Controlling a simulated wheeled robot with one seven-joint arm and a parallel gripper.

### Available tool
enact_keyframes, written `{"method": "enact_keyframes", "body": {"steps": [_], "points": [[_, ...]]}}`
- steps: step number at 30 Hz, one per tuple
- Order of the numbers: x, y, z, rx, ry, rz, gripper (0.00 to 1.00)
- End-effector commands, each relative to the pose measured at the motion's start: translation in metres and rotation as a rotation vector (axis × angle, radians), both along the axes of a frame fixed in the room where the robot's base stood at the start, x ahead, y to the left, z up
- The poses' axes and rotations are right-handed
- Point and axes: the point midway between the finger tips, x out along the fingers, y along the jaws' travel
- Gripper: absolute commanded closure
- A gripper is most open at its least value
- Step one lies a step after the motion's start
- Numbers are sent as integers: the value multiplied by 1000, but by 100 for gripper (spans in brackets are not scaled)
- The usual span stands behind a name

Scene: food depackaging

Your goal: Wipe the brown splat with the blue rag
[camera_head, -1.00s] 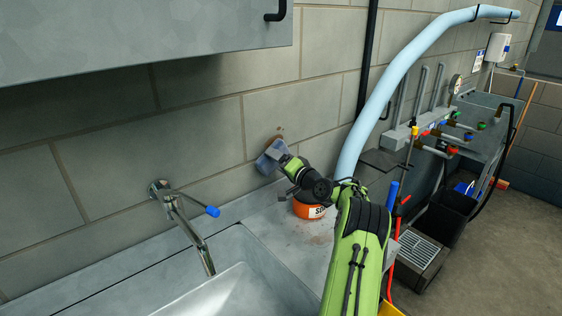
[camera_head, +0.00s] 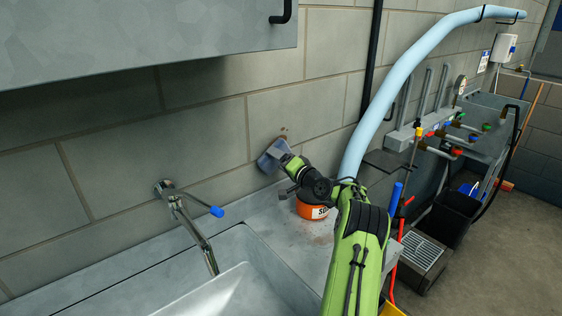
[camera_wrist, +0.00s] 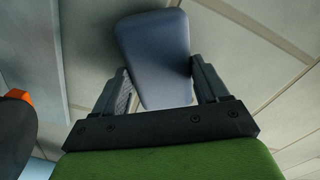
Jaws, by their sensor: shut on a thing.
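The blue rag (camera_head: 272,156) is a flat grey-blue pad held up at the block wall, left of the orange tub. My gripper (camera_head: 285,163) is shut on it. In the wrist view the rag (camera_wrist: 156,50) sits between the two dark fingers of my gripper (camera_wrist: 160,88), its broad end toward the wall. A small brown splat (camera_head: 284,132) shows on the wall just above the rag's upper right edge. The rag may cover more of it. Whether the rag touches the wall is hard to tell.
An orange tub (camera_head: 312,208) stands on the metal counter under my wrist. A sink (camera_head: 235,290) and a tap with a blue lever (camera_head: 190,215) are at left. A metal cabinet (camera_head: 140,40) hangs above. A pale blue pipe (camera_head: 385,88) runs up the wall at right.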

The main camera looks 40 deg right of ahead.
Motion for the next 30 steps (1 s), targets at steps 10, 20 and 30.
{"method": "enact_keyframes", "body": {"steps": [10, 20, 30], "points": [[7, -1, 0, 1, 0, 0, 51], [4, -23, 2, 0, -1, -2, 51], [1, -41, 3, 1, 0, 0, 51]]}}
